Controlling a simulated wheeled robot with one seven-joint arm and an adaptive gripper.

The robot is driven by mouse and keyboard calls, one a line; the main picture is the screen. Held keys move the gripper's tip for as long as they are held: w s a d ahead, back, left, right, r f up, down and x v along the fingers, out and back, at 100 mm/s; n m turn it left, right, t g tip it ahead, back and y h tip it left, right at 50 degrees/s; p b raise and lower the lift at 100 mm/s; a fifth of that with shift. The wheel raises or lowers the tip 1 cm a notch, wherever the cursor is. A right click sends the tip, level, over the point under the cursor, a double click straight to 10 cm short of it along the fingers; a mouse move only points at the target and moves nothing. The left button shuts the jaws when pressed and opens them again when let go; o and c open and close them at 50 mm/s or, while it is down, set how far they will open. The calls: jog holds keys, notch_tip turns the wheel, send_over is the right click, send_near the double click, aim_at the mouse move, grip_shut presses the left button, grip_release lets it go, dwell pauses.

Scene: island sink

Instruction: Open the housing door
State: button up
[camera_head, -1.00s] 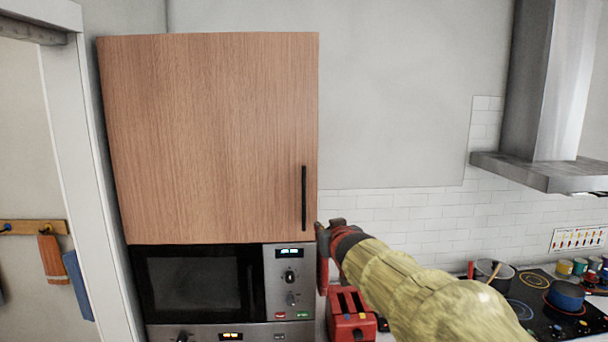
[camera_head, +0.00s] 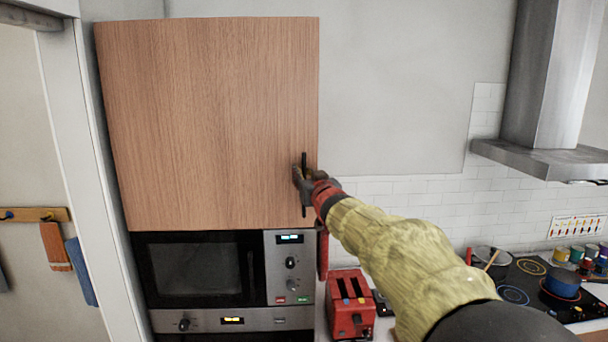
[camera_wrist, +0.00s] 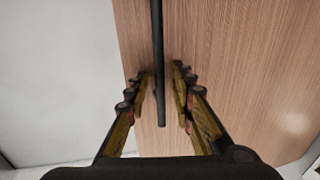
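The housing door (camera_head: 205,120) is a wood-grain panel above the microwave, and it looks shut. Its black vertical bar handle (camera_head: 304,207) is near the door's right edge. My gripper (camera_head: 302,178) is at the handle, partly covering its middle in the head view. In the wrist view, the handle (camera_wrist: 159,60) runs down between the two fingers of my gripper (camera_wrist: 160,90). The fingers are apart, with a gap on each side of the bar.
A microwave (camera_head: 195,273) sits right below the door. A red toaster (camera_head: 350,303) stands on the counter below my arm. A range hood (camera_head: 545,100) and a cooktop with a blue pot (camera_head: 563,283) are at the right. A white door frame (camera_head: 90,180) is at the left.

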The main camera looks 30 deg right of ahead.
jog(key=shift+w, duration=0.1)
jog(key=shift+c, duration=1)
jog(key=c, duration=0.4)
grip_shut()
